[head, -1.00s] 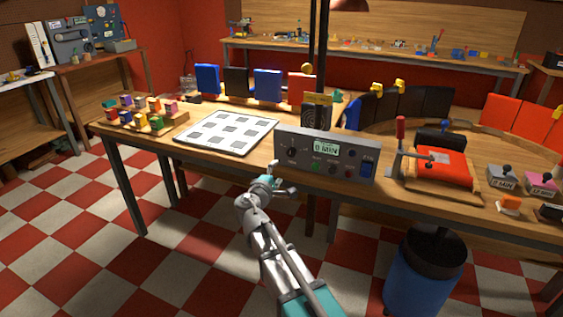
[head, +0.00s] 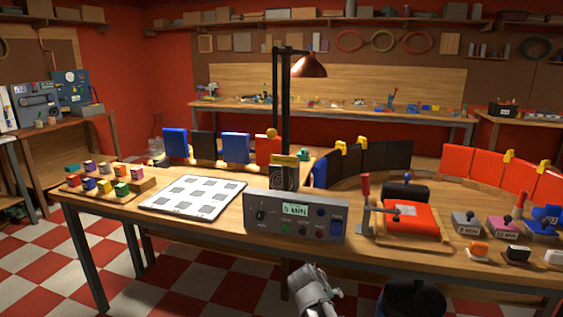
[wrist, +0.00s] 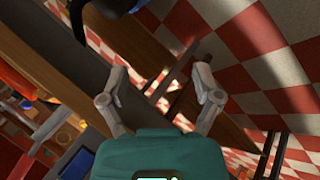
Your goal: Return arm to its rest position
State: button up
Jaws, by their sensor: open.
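My gripper (wrist: 162,78) shows in the wrist view with its two grey fingers spread apart and nothing between them. Behind the fingers are a dark table leg, wood and the red and white checked floor. In the head view only a grey part of my arm shows at the bottom edge, in front of the workbench (head: 205,240) and below the control box. The fingers are not visible in the head view.
The control box (head: 296,215) stands at the bench's front edge. A checkered board (head: 193,197) and a tray of coloured blocks (head: 143,185) lie left; a red clamped pad (head: 408,219) and stamps lie right. A dark bin (head: 412,300) stands below the bench.

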jog(key=s+d+f+m+g+y, duration=0.1)
jog(key=s+f+m+g+y, duration=0.15)
jog(key=s, duration=0.35)
jog(key=s+d+f+m+g+y, duration=0.1)
jog(key=s+d+m+g+y, duration=0.1)
jog(key=s+y, duration=0.25)
notch_tip(320, 180, up, 17)
jog(key=h+p, duration=0.1)
jog(key=p, duration=1.6)
jog(key=shift+s+a+r, duration=0.2)
jog(key=shift+a, duration=0.05)
dwell(0.9)
